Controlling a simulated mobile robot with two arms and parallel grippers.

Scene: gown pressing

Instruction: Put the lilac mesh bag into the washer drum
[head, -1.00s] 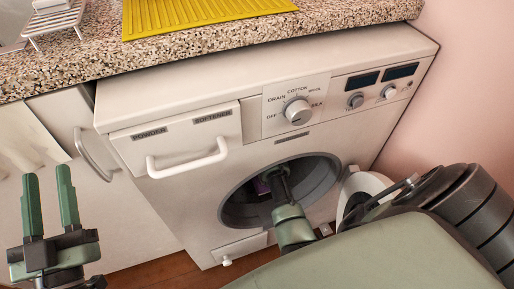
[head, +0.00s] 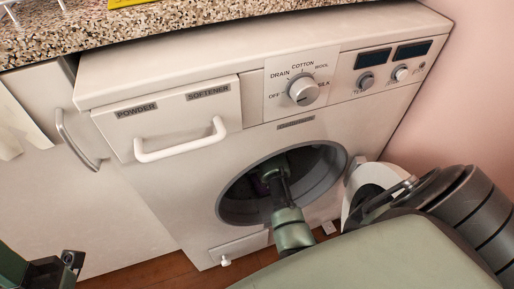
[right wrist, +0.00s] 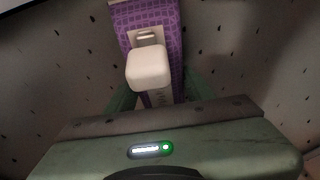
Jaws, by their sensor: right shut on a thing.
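The lilac mesh bag (right wrist: 178,32), purple with a grid pattern and a white block (right wrist: 149,68) on it, is between the green fingers of my right gripper (right wrist: 158,92) in the right wrist view. That gripper is shut on it. In the head view my right gripper (head: 274,180) reaches through the round opening into the washer drum (head: 237,200). Only a faint dark purple patch of the bag (head: 260,187) shows there; the rest is hidden in shadow. Part of my left gripper (head: 40,270) shows at the lower left corner, its fingers not clearly visible.
The washer door (head: 362,196) stands open at the right of the opening, close to my right arm. The washer front (head: 175,195) has a drawer with a white handle (head: 181,141) and a dial (head: 303,91). A speckled counter (head: 150,28) runs above; a pink wall closes the right.

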